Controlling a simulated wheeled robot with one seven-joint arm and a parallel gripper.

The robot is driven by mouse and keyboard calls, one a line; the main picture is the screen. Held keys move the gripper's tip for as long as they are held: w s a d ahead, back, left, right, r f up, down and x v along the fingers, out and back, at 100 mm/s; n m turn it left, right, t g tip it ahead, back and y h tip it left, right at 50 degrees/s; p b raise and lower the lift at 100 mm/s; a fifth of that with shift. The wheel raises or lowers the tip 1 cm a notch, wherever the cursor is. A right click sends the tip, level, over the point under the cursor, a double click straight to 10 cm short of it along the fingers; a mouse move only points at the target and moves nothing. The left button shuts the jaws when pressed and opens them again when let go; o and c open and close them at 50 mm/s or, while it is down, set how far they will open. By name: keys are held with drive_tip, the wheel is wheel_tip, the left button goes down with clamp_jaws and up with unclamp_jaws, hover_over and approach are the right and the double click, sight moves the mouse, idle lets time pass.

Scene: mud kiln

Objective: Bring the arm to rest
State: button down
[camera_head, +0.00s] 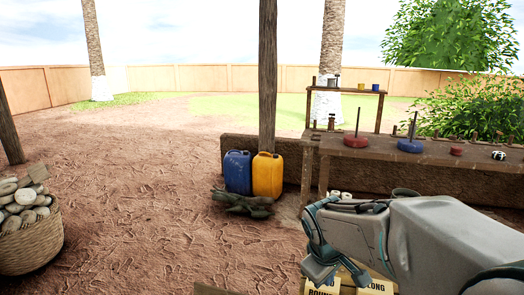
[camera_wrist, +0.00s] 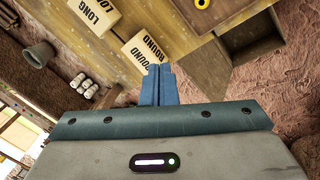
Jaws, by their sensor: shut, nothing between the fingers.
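My gripper (camera_wrist: 157,84) shows in the wrist view with its two blue fingers pressed together and nothing between them. In the head view my grey arm reaches in from the lower right, and the gripper (camera_head: 322,268) hangs at its left end, tipped downward. The fingers lie over or in front of wooden boards carrying a "ROUND" label (camera_wrist: 146,50) and a "LONG" label (camera_wrist: 95,12). Whether the fingertips touch the wood cannot be told. The arm hides part of the area below the workbench in the head view.
A wooden bench (camera_head: 340,146) holds a red disc (camera_head: 357,141) and a blue disc (camera_head: 410,146) with upright rods. A blue jerrycan (camera_head: 237,172) and a yellow jerrycan (camera_head: 267,175) stand by a post. A basket (camera_head: 32,245) of stones stands left. The dirt floor between is open.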

drive_tip(key=s+m+y, duration=0.2)
drive_tip(key=s+m, duration=0.5)
drive_tip(key=s, duration=0.7)
drive_tip(key=shift+s+g, duration=0.3)
drive_tip(key=shift+f, duration=0.1)
